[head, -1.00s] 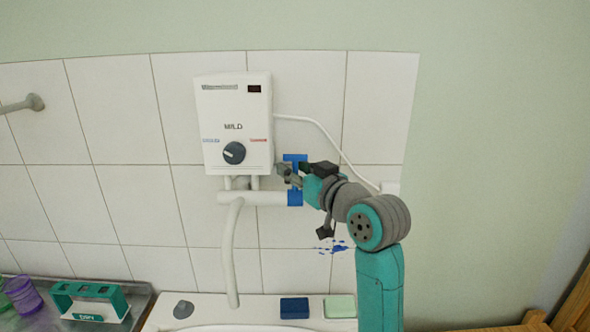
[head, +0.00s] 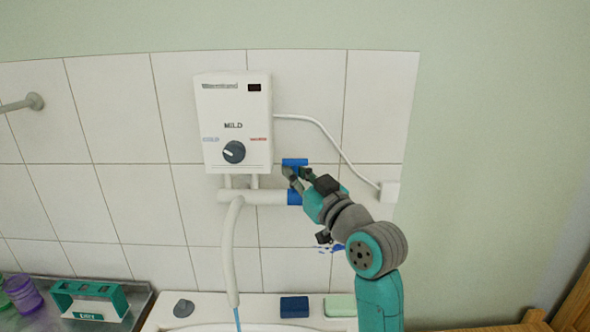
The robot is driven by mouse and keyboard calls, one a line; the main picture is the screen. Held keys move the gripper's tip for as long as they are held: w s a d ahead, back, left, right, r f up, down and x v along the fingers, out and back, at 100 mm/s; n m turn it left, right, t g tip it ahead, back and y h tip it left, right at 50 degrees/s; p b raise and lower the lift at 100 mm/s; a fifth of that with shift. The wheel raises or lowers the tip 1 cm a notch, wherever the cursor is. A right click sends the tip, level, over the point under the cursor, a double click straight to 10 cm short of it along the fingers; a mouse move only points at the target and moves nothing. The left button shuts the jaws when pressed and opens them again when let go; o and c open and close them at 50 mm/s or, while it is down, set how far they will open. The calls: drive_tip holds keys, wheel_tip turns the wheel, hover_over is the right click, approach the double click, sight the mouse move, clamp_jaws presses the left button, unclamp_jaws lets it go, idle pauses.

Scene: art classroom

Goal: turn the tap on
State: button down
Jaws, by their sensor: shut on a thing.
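The tap has a blue T-shaped handle (head: 294,162) at the right end of a white horizontal pipe (head: 262,197), below a white water heater (head: 233,122). My gripper (head: 290,172) is shut on the handle, just under its crossbar, and hides part of the stem. A blue collar (head: 294,198) shows below the fingers. A white spout pipe (head: 230,250) bends down from the horizontal pipe. A thin blue stream of water (head: 237,318) runs from its lower end into the basin (head: 265,327).
A blue block (head: 294,307) and a pale green block (head: 340,305) sit on the basin's back ledge, with a grey stopper-like piece (head: 183,308). A teal holder (head: 90,299) and purple cup (head: 24,295) stand left. A white cable (head: 335,146) runs beside my arm.

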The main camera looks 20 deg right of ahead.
drive_tip(key=shift+s+a+f+n+t, duration=0.1)
drive_tip(key=shift+s+n+t, duration=0.2)
drive_tip(key=shift+n+t, duration=0.1)
drive_tip(key=c, duration=1.2)
unclamp_jaws()
drive_tip(key=shift+s, duration=0.1)
drive_tip(key=v, duration=1.2)
drive_tip(key=shift+f, duration=0.15)
